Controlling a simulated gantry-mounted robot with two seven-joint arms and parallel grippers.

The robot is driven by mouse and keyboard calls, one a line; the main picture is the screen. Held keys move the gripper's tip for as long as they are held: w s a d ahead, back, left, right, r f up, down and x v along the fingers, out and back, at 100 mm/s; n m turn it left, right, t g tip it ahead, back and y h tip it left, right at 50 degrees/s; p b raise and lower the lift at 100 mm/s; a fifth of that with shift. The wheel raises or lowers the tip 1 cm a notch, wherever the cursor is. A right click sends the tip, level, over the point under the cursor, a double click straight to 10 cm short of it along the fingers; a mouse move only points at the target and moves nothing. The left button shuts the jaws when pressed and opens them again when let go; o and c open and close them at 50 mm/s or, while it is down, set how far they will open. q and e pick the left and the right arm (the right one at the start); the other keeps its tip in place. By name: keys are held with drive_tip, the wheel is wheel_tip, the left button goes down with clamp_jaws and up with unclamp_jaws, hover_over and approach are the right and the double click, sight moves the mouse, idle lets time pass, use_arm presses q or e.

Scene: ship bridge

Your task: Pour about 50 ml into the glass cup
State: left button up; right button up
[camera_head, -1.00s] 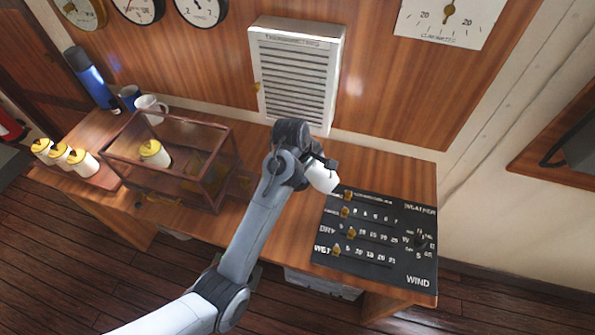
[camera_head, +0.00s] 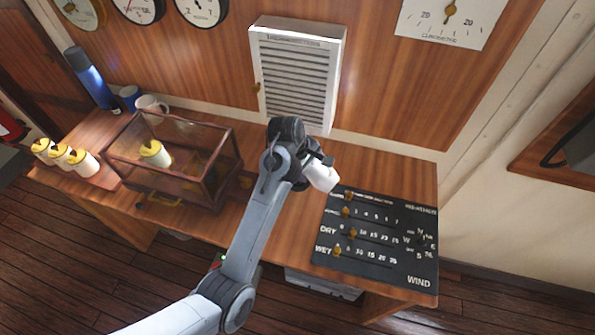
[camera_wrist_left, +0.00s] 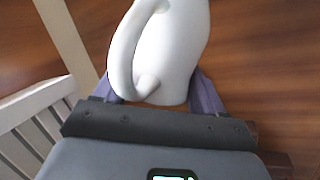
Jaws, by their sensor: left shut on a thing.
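My left gripper (camera_head: 314,166) is over the right half of the wooden desk, left of the black weather board. It is shut on a white jug (camera_head: 321,179). In the left wrist view the jug (camera_wrist_left: 178,48) sits between the fingers (camera_wrist_left: 154,94), its rounded handle on the left; its mouth and contents are hidden. The jug looks tilted in the head view, and I cannot tell its height above the desk. I cannot make out a glass cup in either view; my arm and the jug hide part of the desk. My right gripper is not in view.
A glass-sided case (camera_head: 190,190) stands on the desk's left half, beside several yellow-capped white bottles (camera_head: 84,163). A white mug (camera_head: 150,103), blue cup (camera_head: 129,94) and blue flask (camera_head: 91,78) stand behind. The black board (camera_head: 376,243) lies at right. A louvred white box (camera_head: 297,75) is on the wall.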

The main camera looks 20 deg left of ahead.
sight(322, 172)
use_arm(q)
drive_tip(key=shift+w+a+r+h, duration=0.15)
drive_tip(key=shift+a+h, duration=0.25)
drive_tip(key=shift+h, duration=0.2)
idle(0.8)
drive_tip(key=shift+d+y, duration=0.15)
drive_tip(key=shift+y, duration=0.25)
drive_tip(key=shift+s+d+f+y, duration=0.2)
drive_tip(key=shift+d+y, duration=0.25)
drive_tip(key=shift+s+d+f+y, duration=0.15)
drive_tip(key=shift+d+f+y, duration=0.05)
drive_tip(key=shift+d+y, duration=0.25)
drive_tip(key=shift+t, duration=0.3)
drive_tip(key=shift+d+r+m+t+y, duration=0.15)
drive_tip(key=shift+r+m+y, duration=0.2)
drive_tip(key=shift+y, duration=0.5)
drive_tip(key=shift+d+r+m+t+y, duration=0.15)
drive_tip(key=shift+r+y, duration=0.25)
drive_tip(key=shift+y, duration=0.45)
drive_tip(key=shift+s+d+f+y, duration=0.1)
drive_tip(key=shift+d+f+y, duration=0.15)
drive_tip(key=shift+y, duration=0.35)
